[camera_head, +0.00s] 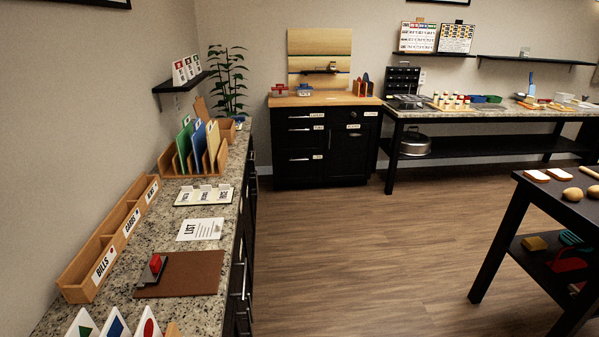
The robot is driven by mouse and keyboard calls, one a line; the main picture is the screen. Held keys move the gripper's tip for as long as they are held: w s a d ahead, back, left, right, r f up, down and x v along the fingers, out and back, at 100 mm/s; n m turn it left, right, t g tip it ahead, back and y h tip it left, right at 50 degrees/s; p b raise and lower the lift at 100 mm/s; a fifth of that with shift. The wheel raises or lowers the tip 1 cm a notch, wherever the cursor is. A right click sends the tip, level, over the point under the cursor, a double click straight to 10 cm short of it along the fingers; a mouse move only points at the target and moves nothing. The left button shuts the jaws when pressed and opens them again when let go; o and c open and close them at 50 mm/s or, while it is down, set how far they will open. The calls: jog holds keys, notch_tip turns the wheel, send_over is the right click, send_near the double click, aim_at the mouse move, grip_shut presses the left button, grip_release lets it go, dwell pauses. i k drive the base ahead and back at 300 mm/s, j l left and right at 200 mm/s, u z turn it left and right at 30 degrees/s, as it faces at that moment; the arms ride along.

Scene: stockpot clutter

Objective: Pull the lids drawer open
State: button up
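A black cabinet (350,155) with a wooden top stands against the back wall. Its left side has a stack of drawers with bar handles and small white labels, and all of them look shut. The lowest labelled drawer (298,168) has a short label that may read "LIDS", but the print is too small to be sure. A door with a label is to the right of the drawers. My gripper is not in view.
A granite counter (185,258) with wooden bins and file folders runs along the left. A long bench (470,118) stands right of the cabinet, with a metal pot (415,144) on its lower shelf. A dark table (530,215) is at the right. The wooden floor (370,250) between is clear.

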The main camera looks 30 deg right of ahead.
aim_at(308, 167)
jog(key=i+l+z, duration=0.6)
jog(key=i+z, duration=0.15)
jog(key=i, duration=0.5)
jog(key=i+z, duration=0.25)
jog(key=i, duration=2.35)
jog(key=i+u, duration=0.15)
jog(key=i, duration=0.3)
jog(key=i+l+u, duration=0.15)
jog(key=i, duration=0.25)
jog(key=i+l+u, duration=0.2)
jog(key=i, duration=0.25)
jog(key=i+l+u, duration=0.15)
jog(key=i, duration=0.25)
jog(key=i+l+u, duration=0.6)
jog(key=i+l, duration=0.05)
jog(key=i, duration=0.1)
